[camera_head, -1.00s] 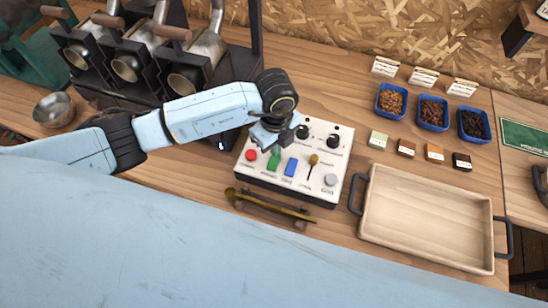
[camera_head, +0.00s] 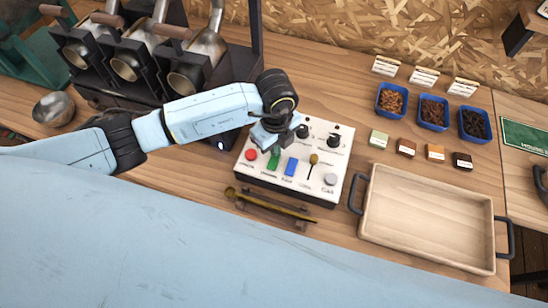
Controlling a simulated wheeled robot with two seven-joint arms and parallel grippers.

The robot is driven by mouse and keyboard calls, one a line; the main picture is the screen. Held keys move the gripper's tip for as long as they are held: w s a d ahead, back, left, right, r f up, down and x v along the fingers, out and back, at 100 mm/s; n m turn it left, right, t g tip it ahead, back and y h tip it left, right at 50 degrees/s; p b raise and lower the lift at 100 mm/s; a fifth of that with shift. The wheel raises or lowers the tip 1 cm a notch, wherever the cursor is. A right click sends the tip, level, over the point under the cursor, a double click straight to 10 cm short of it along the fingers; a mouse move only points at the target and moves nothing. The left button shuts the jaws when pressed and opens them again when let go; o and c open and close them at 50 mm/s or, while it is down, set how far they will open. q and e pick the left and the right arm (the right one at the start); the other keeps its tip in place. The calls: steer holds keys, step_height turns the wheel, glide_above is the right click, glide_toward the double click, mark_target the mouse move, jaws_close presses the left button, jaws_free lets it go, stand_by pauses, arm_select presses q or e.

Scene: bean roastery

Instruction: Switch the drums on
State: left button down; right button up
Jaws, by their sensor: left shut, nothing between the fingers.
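A white control box (camera_head: 327,186) stands on the wooden table in the middle of the view. It carries a red button (camera_head: 251,155), a green switch (camera_head: 273,160), a blue switch (camera_head: 290,167), a lever with a brown knob (camera_head: 313,160), a grey button (camera_head: 330,180) and black knobs (camera_head: 333,141). My left gripper (camera_head: 268,147) is shut and empty, pointing down over the box's upper left, close to the green switch. Whether it touches the switch I cannot tell. The gripper hides part of the panel. The drum roaster (camera_head: 125,67) with several drums stands at the upper left. My right gripper is not in view.
A wooden tray (camera_head: 425,255) with dark handles lies to the right. Blue bins of beans (camera_head: 433,126), small colored blocks (camera_head: 406,148) and cards stand behind it. A long brass-colored tool (camera_head: 270,205) rests in front of the box. A metal bowl (camera_head: 54,109) is at the left.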

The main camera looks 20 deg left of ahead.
arm_select(q)
steer(key=shift+f+b, duration=0.45)
steer(key=shift+f, duration=0.3)
steer(key=shift+r, duration=0.15)
step_height(320, 180, up, 7)
steer(key=p, duration=0.6)
stand_by(0.3)
stand_by(0.5)
